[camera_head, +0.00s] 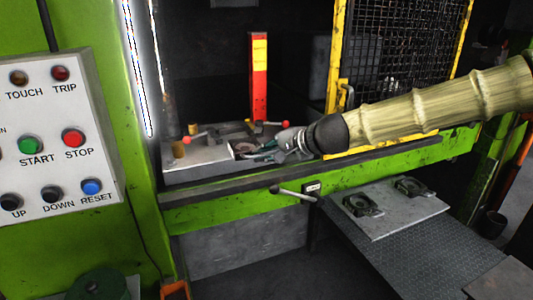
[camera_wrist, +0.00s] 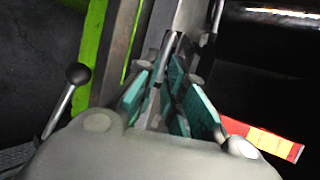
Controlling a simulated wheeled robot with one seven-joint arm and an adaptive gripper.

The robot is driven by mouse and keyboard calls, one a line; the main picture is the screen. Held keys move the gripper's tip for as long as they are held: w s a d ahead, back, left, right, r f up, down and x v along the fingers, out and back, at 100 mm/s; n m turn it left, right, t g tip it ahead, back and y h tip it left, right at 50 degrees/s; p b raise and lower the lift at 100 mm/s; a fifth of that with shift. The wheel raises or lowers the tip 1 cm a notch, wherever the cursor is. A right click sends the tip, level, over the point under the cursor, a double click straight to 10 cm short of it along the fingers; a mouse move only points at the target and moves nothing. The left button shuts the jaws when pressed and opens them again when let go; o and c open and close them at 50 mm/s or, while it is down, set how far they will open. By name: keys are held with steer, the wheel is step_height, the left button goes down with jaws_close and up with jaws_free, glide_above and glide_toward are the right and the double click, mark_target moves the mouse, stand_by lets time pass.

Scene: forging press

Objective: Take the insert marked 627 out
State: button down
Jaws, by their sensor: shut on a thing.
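My gripper (camera_head: 257,150) reaches in from the right, over the press bed. Its teal fingers are shut on a dark round insert (camera_head: 241,147) at the grey die plate (camera_head: 200,160); I cannot tell whether the insert is seated or lifted. No number can be read on it. In the wrist view the teal fingers of my gripper (camera_wrist: 168,95) close around a dark grey part, mostly hidden between them.
Red-knobbed levers (camera_head: 195,136) stand near the plate. A red and yellow post (camera_head: 258,75) is behind; a yellow mesh guard (camera_head: 400,50) is at right. A side plate (camera_head: 400,219) in front holds two dark holders. A black-knobbed lever (camera_head: 292,194) projects from the green front.

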steer(key=shift+s+f, duration=0.1)
steer(key=shift+f, duration=0.2)
steer(key=c, duration=1.4)
jaws_free()
steer(key=shift+c, duration=0.2)
steer(key=shift+r, duration=0.15)
steer(key=shift+d+r, duration=0.1)
steer(key=shift+r, duration=0.1)
steer(key=v, duration=1.1)
steer(key=shift+s+d, duration=0.15)
steer(key=shift+s, duration=0.05)
